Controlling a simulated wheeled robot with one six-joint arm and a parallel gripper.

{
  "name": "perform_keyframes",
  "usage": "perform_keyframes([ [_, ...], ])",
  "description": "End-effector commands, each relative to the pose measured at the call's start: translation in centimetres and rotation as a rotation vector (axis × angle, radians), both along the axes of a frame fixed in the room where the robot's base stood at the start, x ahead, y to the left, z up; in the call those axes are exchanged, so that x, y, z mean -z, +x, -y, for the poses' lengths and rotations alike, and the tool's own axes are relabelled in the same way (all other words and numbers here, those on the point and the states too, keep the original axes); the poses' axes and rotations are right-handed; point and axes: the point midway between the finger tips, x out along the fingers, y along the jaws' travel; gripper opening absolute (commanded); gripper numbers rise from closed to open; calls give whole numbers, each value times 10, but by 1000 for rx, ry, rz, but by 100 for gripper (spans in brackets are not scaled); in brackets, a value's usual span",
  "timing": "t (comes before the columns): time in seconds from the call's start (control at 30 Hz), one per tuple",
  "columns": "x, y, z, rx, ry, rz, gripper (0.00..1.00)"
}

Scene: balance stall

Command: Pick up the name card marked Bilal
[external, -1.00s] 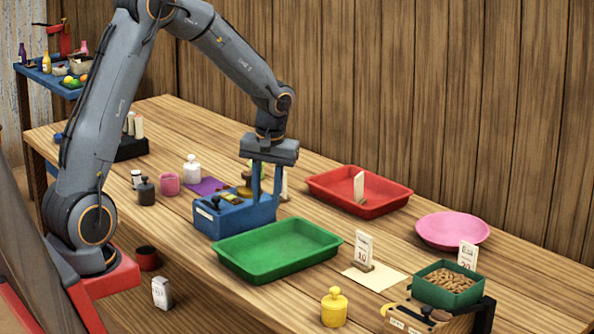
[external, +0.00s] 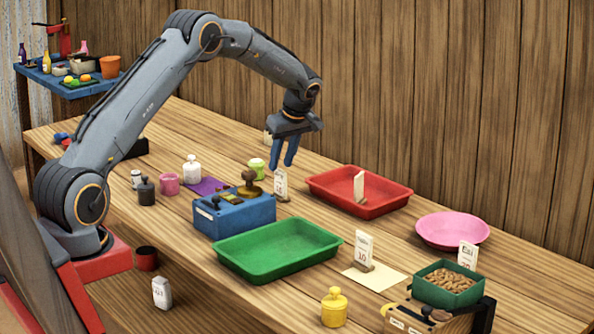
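My gripper (external: 281,165) has two blue fingers pointing down with a gap between them, and nothing shows in it. It hangs just above a white standing card (external: 281,184) in a small brown holder, right of the blue box. Other white cards stand in the red tray (external: 359,187), on the pale sheet by the green tray (external: 364,248), and behind the green box of brown pieces (external: 467,256). Their print is too small for me to read a name, so I cannot tell which is marked Bilal.
A green tray (external: 277,269), red tray (external: 322,190) and pink plate (external: 452,247) lie around. A lime jar (external: 257,168) stands behind the box. The wooden wall closes off the back.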

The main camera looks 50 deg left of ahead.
Motion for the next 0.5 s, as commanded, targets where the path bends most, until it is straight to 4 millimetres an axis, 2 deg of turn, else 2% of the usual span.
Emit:
perform_keyframes([
  [0.3,36,4,-12,1,0,-3,28],
  [0.5,43,5,-14,2,0,-1,28],
])
